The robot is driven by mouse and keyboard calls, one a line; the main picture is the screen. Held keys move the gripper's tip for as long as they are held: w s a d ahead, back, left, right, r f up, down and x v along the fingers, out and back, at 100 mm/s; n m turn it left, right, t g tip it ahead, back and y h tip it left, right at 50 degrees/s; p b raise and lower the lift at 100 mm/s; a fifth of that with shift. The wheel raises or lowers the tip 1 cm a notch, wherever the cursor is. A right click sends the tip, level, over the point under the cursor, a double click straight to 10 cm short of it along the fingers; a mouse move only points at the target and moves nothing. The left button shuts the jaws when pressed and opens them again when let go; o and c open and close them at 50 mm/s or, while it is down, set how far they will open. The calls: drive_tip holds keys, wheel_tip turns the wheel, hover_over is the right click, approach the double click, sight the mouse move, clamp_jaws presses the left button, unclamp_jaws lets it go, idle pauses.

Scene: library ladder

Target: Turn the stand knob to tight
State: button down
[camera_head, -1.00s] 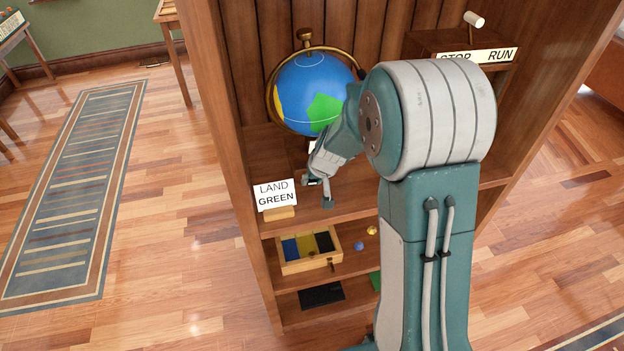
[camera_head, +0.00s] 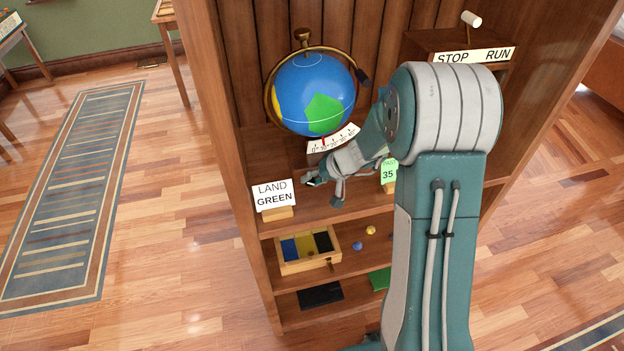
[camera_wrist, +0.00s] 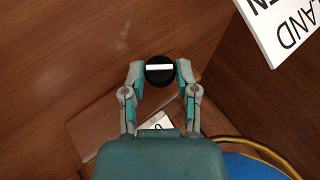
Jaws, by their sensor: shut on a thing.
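The stand knob (camera_wrist: 160,66) is a round black knob with a white bar across its top. In the wrist view the bar lies level across the picture. My gripper (camera_wrist: 160,73) is shut on it, with one finger against each side. In the head view my gripper (camera_head: 325,190) is low over the shelf in front of the globe, and the knob cannot be made out there. The globe (camera_head: 305,85), blue with green and yellow patches, stands in a brass ring. A white number scale (camera_head: 333,138) with a red mark is below it.
A LAND GREEN card (camera_head: 273,194) stands left of my gripper, and a green card reading 35 (camera_head: 389,172) stands to its right. A STOP RUN box (camera_head: 470,52) is at the upper right. A divided tray (camera_head: 310,262) is on the shelf below.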

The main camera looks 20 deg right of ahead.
drive_tip(key=shift+f+y, duration=0.1)
drive_tip(key=shift+y, duration=0.2)
drive_tip(key=shift+c, duration=2)
unclamp_jaws()
drive_tip(key=v, duration=1.2)
